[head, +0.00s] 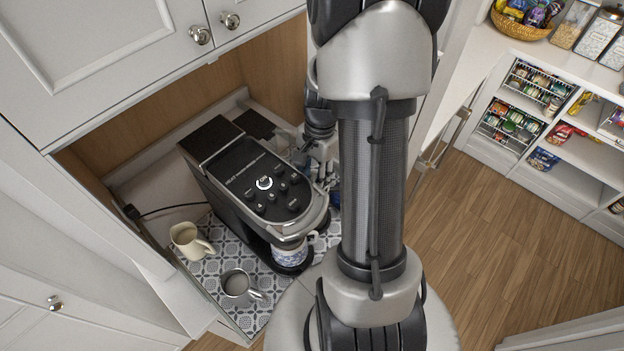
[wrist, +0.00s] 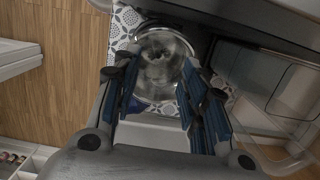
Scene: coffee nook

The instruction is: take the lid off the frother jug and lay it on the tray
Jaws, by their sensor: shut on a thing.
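My gripper (wrist: 158,75) is closed around a round clear lid (wrist: 160,52) with a bright metal rim, its blue-padded fingers on either side. I cannot tell whether the lid rests on the frother jug or is held just above it; the jug's body is hidden beneath. In the head view my gripper (head: 326,174) is at the right side of the coffee machine, partly hidden by my arm. The tray (head: 206,271), with a grey and white tile pattern, lies under and in front of the machine.
The coffee machine (head: 258,180) stands in the nook, with a patterned cup (head: 290,251) under its spout. A cream jug (head: 187,240) and a metal cup (head: 238,286) stand on the tray's left and front. Cabinet walls close in the left side.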

